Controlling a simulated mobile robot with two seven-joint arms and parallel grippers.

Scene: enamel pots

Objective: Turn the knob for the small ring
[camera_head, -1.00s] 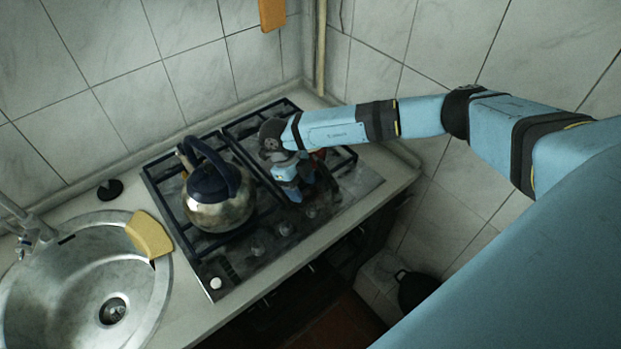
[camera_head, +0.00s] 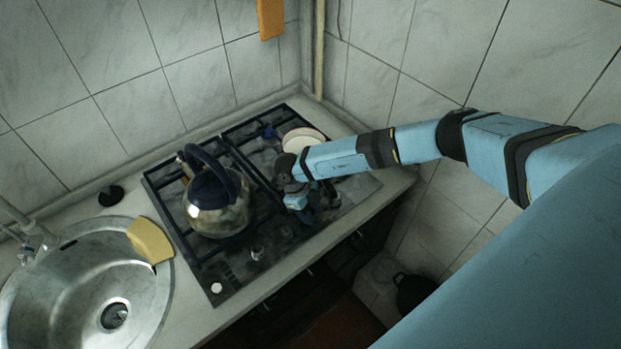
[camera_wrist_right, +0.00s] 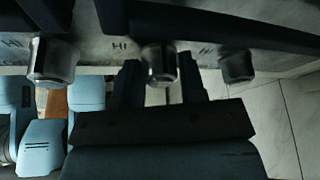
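A row of metal stove knobs runs along the hob's front; one knob (camera_head: 257,253) shows left of my right gripper in the head view. My right gripper (camera_head: 309,216) is low over the hob's front right part. In the right wrist view its two dark fingers (camera_wrist_right: 162,82) stand apart, one on each side of the middle knob (camera_wrist_right: 160,62). I cannot tell whether they touch it. Another knob (camera_wrist_right: 53,61) is to the left and a darker knob (camera_wrist_right: 238,66) to the right. Which knob serves the small ring cannot be read. My left gripper is not in view.
A metal kettle (camera_head: 217,205) with a dark blue handle stands on the hob's left side. A pale, red-rimmed pot or dish (camera_head: 303,139) is at the back right, behind my forearm. A sink (camera_head: 75,300) with a yellow sponge-like piece (camera_head: 150,241) lies left. Tiled walls close the corner.

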